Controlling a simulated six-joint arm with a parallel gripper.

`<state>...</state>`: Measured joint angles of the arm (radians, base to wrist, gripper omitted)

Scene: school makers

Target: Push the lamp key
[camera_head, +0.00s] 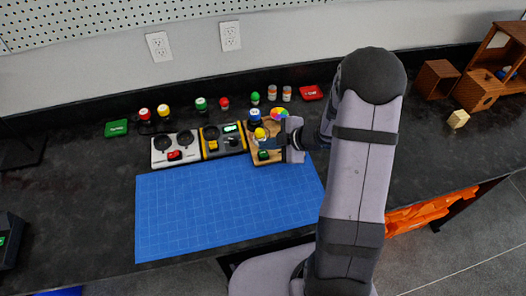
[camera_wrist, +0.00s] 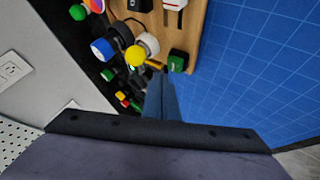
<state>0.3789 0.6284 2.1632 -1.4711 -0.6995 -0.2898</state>
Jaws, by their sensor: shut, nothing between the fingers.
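A wooden board (camera_head: 284,158) at the back edge of the blue mat carries a yellow ball-shaped lamp (camera_head: 260,133) and a small green key (camera_head: 263,155). Which part is the lamp key is not labelled legibly. In the wrist view, the yellow ball (camera_wrist: 136,55) sits beside a white round part, and the green key (camera_wrist: 178,62) is at the board's edge (camera_wrist: 198,35). My gripper (camera_wrist: 163,76) is shut and empty, its tips close to the green key and the yellow ball. I cannot tell whether they touch anything. In the head view, my gripper (camera_head: 272,146) partly hides the board.
A yellow-and-grey panel (camera_head: 211,149) and a white panel (camera_head: 160,155) stand left of the board. Several coloured buttons, a colour wheel (camera_head: 280,114) and cans (camera_head: 272,92) line the back. The blue gridded mat (camera_head: 220,210) is bare.

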